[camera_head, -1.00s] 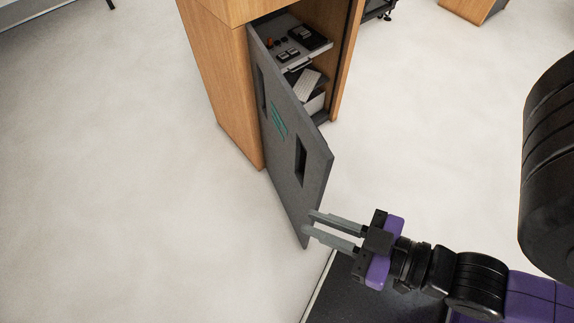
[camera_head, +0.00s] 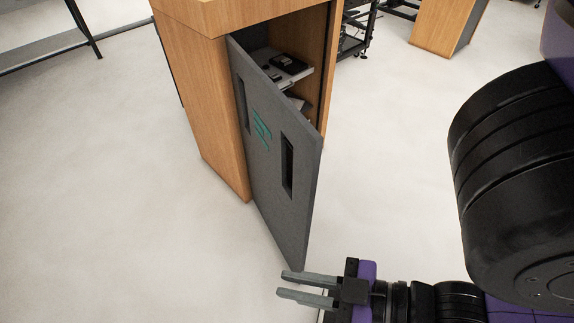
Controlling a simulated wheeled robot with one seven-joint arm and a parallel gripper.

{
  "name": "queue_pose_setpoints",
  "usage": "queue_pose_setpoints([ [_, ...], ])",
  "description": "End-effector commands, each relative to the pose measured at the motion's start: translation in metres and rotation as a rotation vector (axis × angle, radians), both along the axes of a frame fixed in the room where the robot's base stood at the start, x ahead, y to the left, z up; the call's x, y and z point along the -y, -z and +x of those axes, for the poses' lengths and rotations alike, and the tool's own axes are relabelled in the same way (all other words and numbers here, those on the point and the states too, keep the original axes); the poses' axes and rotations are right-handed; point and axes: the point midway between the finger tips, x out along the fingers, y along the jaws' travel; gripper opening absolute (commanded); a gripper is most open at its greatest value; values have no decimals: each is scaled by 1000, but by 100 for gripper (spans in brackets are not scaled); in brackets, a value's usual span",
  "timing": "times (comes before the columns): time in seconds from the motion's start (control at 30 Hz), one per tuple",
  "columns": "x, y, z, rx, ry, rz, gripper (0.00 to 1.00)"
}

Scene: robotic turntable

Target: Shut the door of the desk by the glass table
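The desk (camera_head: 205,115) is a wooden cabinet at the upper middle. Its grey door (camera_head: 268,190) with a green mark and two dark slots is hinged on the left side and stands ajar, swung out toward me. Dark devices show on a shelf inside the gap. My gripper (camera_head: 282,284) is at the bottom middle by the door's lower free corner. Its two grey fingers are apart, with nothing seen between them. They overlap the door's bottom edge in the picture; I cannot tell whether they touch it.
Another wooden piece of furniture (camera_head: 448,28) stands at the upper right, with black metal frames (camera_head: 357,38) behind the desk. A table with a dark leg (camera_head: 84,30) is at the upper left. The pale floor (camera_head: 110,200) is clear around the desk.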

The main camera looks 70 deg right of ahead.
Motion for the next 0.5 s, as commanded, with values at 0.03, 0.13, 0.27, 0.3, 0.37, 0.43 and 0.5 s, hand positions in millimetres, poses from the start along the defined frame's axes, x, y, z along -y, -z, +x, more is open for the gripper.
queue_pose_setpoints([
  [0.03,0,31,0,0,0,0,15],
  [0.13,0,59,0,0,0,0,15],
  [0.27,0,96,0,0,0,0,15],
  [0.3,0,108,0,0,0,0,15],
  [0.37,0,124,0,1,1,0,15],
  [0.43,0,142,0,1,1,0,15],
  [0.5,0,157,1,3,2,0,15],
])
